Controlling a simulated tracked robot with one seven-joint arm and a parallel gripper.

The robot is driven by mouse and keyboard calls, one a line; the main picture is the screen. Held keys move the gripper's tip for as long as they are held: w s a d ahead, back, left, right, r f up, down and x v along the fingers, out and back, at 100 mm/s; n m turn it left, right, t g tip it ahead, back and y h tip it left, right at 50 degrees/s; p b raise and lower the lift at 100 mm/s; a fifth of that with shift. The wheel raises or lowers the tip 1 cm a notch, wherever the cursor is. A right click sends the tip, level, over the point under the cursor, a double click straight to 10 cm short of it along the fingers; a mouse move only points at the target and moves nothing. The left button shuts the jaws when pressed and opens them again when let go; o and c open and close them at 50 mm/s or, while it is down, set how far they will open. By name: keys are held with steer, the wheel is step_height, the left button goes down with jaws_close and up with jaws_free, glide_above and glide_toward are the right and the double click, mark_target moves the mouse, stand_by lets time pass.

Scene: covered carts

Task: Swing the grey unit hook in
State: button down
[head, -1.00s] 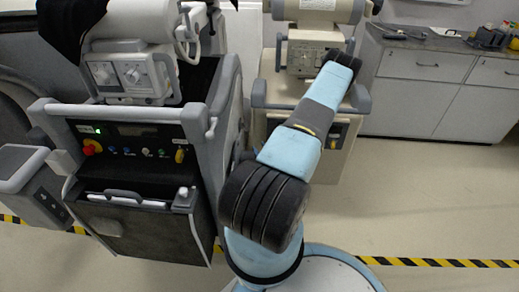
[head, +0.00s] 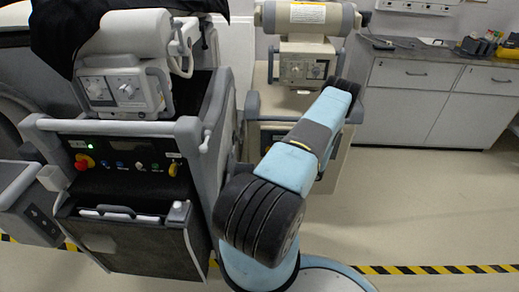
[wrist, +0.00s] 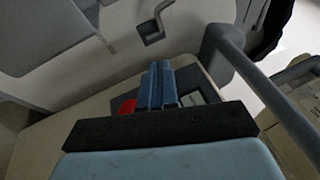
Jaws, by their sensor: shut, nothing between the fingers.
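The grey unit (head: 128,215) stands at the left in the head view, with a dark control panel and a grey frame. In the wrist view, a small bent grey hook (wrist: 152,27) sticks out from a pale grey surface above the fingers; I take it for the unit's hook. My gripper (wrist: 157,70) is shut and empty, its blue-grey fingers together below the hook and apart from it in the picture. In the head view, my own arm hides the fingers. I cannot make out the hook clearly there.
A cream cart (head: 259,150) stands behind my arm, with a cylinder-topped device (head: 305,66) on it. A grey bar (wrist: 262,85) runs diagonally right of my fingers. A red part (wrist: 126,107) lies left of them. Cabinets (head: 430,95) line the back right; the floor before them is clear.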

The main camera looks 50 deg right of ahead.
steer(key=s+a+x, duration=0.1)
steer(key=a+x, duration=0.1)
steer(key=x, duration=1)
steer(key=shift+a+r, duration=0.35)
steer(key=shift+r, duration=0.05)
steer(key=shift+w+a, duration=0.1)
steer(key=shift+w+a+m+t+h, duration=0.25)
steer(key=shift+a+m+h, duration=0.5)
steer(key=shift+h, duration=0.6)
steer(key=shift+w+a+m+t+h, duration=0.2)
steer(key=shift+a+m+h, duration=0.6)
steer(key=shift+h, duration=0.5)
steer(key=shift+w+a+m+t+h, duration=0.25)
steer(key=shift+a+m+h, duration=0.5)
steer(key=shift+h, duration=0.6)
